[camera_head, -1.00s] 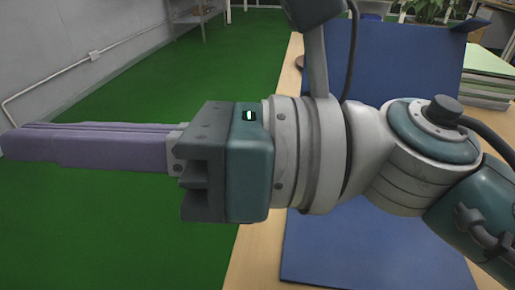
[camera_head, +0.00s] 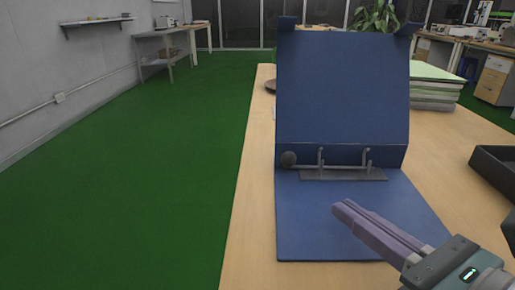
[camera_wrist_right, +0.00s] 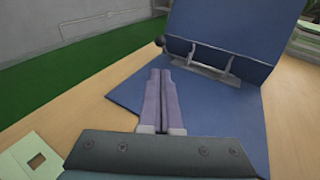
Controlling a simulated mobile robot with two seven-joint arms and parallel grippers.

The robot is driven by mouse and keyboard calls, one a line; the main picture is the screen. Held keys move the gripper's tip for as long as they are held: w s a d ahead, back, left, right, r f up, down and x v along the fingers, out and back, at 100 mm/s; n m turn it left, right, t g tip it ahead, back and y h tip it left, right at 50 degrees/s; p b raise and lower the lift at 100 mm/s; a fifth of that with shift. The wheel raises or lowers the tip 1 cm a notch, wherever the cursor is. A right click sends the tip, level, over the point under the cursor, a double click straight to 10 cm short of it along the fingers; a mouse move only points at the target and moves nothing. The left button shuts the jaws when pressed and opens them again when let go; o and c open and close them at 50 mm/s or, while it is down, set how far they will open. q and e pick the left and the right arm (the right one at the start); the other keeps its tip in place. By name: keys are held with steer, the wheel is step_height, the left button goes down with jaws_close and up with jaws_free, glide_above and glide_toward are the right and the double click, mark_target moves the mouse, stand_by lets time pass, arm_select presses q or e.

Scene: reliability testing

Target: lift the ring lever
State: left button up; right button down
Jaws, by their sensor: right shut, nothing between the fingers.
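A blue binder (camera_head: 340,225) stands open on the wooden table, its cover upright at the back and its near panel flat. The ring lever, with a dark round knob (camera_head: 289,159), lies at the left end of the grey ring mechanism (camera_head: 342,174) along the fold. Both also show in the right wrist view, the knob (camera_wrist_right: 160,41) beyond my fingertips. My right gripper (camera_head: 341,209) is shut and empty, above the flat panel, nearer than the lever and to its right. It points toward the upper left, apart from the binder. My left gripper is not in view.
A stack of green and white folders (camera_head: 437,88) lies right of the binder. A dark tray (camera_head: 493,170) sits at the right edge. The table's left edge borders green floor.

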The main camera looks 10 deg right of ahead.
mark_target(293, 164)
steer(key=x, duration=0.6)
steer(key=r+x, duration=0.1)
steer(key=x, duration=0.2)
steer(key=shift+w+r, duration=0.1)
steer(key=shift+w, duration=0.1)
steer(key=shift+r+p, duration=0.2)
steer(key=shift+p, duration=0.4)
steer(key=r+g+p, duration=0.1)
steer(key=p, duration=0.3)
steer(key=w+r+g+p, duration=0.1)
steer(key=p, duration=0.3)
steer(key=shift+d+m, duration=0.1)
steer(key=shift+m, duration=0.3)
steer(key=shift+w+p, duration=0.15)
steer(key=shift+p, duration=0.35)
steer(key=shift+w+d+r, duration=0.1)
steer(key=shift+w, duration=0.15)
